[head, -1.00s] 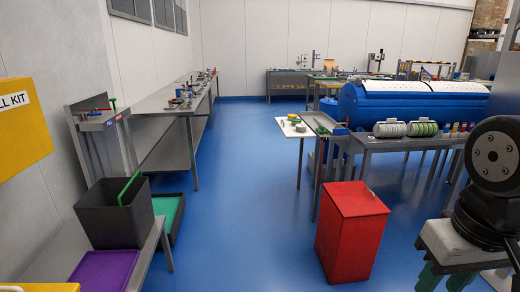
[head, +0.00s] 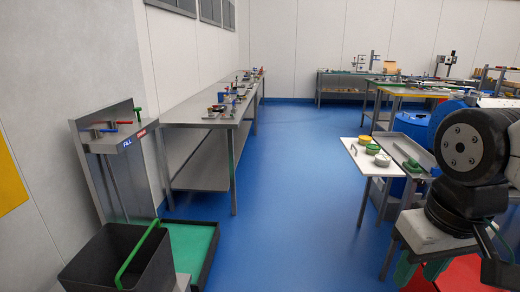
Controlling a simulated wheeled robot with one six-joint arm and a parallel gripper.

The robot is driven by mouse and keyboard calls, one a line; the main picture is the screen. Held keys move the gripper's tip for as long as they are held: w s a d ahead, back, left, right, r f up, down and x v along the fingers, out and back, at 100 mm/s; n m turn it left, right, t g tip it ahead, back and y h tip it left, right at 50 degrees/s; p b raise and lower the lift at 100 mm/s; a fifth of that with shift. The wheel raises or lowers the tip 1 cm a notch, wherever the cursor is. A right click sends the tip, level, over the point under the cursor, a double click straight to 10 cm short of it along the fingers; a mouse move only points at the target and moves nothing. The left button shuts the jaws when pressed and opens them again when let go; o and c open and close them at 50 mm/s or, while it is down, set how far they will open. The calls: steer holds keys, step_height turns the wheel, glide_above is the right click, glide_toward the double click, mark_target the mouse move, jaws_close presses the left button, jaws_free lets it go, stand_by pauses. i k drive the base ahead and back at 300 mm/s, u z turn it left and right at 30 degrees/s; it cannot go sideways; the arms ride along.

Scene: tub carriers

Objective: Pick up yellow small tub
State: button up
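Several small round tubs stand on a small white-topped table right of centre.
A red bin (head: 465,274) stands at the lower right, behind my arm. A dark grey bin with a green handle (head: 90,275) is at the lower left, near a green-floored tray (head: 190,250). A long steel bench (head: 195,140) lines the left wall. Blue floor between is clear.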

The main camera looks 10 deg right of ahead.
mark_target(363, 141)
steer(key=z, duration=0.15)
steer(key=i, duration=2)
steer(key=z, duration=0.7)
steer(key=i, duration=1.15)
steer(key=z, duration=0.25)
